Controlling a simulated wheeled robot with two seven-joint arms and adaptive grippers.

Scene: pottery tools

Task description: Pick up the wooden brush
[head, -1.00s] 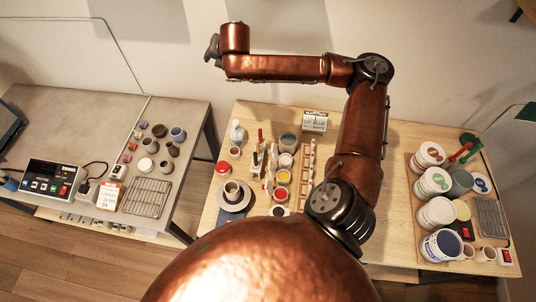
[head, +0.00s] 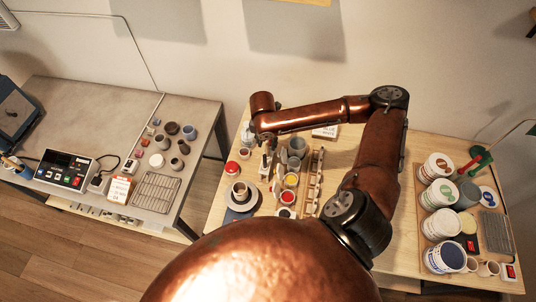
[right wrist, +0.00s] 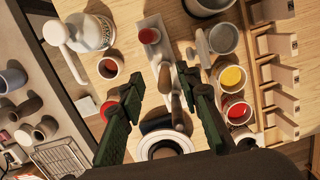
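A wooden-handled tool, apparently the brush (right wrist: 165,76), stands upright on a pale narrow stand (right wrist: 180,66) in the right wrist view. A second, darker handle stands close by it; their bristles cannot be made out. My right gripper (right wrist: 162,92) is open, with its green-black fingers apart on either side of these handles, seen from above. Contact is not visible. In the head view my right gripper (head: 264,140) is small and dark, over the back left of the wooden table, partly covering the stand there. My left gripper is not in view.
Paint pots, including a yellow one (right wrist: 232,77), and a wooden rack (right wrist: 280,70) stand right.

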